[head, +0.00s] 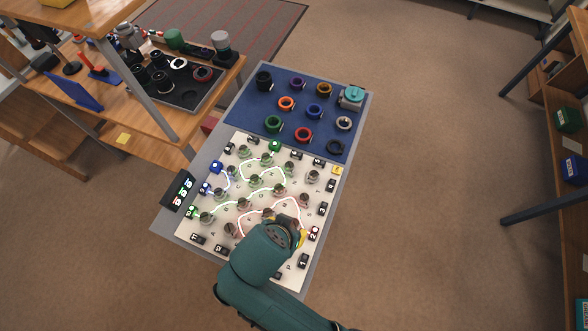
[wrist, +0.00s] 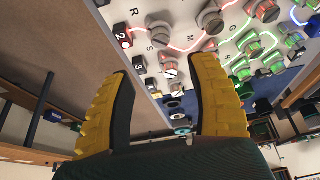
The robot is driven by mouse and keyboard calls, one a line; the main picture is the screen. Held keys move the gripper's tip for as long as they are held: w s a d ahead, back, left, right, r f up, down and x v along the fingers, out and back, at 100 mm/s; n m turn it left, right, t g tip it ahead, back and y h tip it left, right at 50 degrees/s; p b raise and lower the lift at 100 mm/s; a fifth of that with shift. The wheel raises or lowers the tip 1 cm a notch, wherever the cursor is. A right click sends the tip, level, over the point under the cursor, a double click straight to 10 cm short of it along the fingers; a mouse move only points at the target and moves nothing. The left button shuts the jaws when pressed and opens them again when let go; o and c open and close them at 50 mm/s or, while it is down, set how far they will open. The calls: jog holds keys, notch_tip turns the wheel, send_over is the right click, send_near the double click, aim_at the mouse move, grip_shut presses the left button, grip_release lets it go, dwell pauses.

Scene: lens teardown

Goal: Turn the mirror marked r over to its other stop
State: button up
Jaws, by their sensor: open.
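The mirror marked R (wrist: 160,34) is a small disc on a round mount on the white board (head: 237,150), beside its printed letter R in the wrist view. It stands near the red-lit block marked 2 (wrist: 122,35). I cannot tell which stop it rests at. In the head view my arm and gripper cover that spot. My gripper (wrist: 160,66) is open and empty, with its yellow fingers spread and the mirror seen beyond the gap between the tips. In the head view my gripper (head: 298,234) is over the lower right of the board, and little of its fingers shows.
Several similar mirrors, such as one (wrist: 210,20) close by, crowd the board. Numbered blocks line its edges. A blue mat (head: 240,103) with coloured rings lies beyond. A small display (head: 178,190) stands at the left. A wooden bench (head: 235,75) with a dark tray is at upper left.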

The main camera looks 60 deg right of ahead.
aim_at(294, 223)
jog(key=b+x, duration=0.2)
jog(key=x, duration=1)
jog(key=shift+w+d+r, duration=0.1)
grip_shut()
